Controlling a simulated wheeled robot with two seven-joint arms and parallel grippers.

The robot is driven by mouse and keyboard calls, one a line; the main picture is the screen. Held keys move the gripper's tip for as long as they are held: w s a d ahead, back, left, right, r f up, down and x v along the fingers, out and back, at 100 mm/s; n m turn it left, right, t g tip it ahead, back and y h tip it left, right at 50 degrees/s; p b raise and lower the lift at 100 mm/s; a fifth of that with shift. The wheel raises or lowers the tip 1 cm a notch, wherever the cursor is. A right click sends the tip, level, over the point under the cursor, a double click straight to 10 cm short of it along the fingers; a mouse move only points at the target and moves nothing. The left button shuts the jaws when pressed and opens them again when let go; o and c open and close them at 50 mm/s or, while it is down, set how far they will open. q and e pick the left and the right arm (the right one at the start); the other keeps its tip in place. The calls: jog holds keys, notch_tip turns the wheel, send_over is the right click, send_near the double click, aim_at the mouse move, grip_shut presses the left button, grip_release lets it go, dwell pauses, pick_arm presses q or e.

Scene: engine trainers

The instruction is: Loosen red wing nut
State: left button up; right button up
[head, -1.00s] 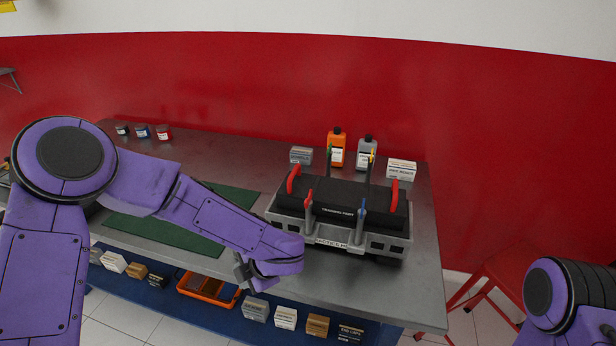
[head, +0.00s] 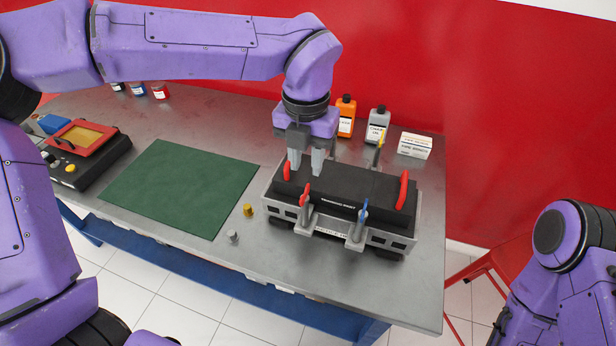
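The training unit (head: 345,190) is a black block in a grey frame on the table, with red handles at both ends. The red wing nut (head: 305,194) tops the post at its front left. A blue one (head: 363,211) is at the front right and a yellow-tipped post (head: 380,142) at the back right. The green-tipped post at the back left is hidden behind my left gripper. My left gripper (head: 306,170) points down over the unit's back left, behind the red wing nut and apart from it. Its fingers are apart, with nothing visible between them. My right gripper is out of view.
A yellow piece (head: 249,210) and a grey piece (head: 233,236) lie left of the unit, near a green mat (head: 180,187). An orange bottle (head: 346,117), a grey bottle (head: 377,125) and a white box (head: 415,146) stand behind it. A red stool (head: 490,270) is at the right.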

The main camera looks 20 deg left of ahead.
aim_at(304, 193)
pick_arm(q)
jog(key=f, duration=0.4)
jog(key=f+p, duration=0.1)
jog(key=f, duration=0.2)
jog(key=shift+a+f, duration=0.1)
jog(key=shift+a, duration=0.25)
jog(key=shift+f, duration=0.5)
jog(key=shift+d, duration=0.1)
grip_shut()
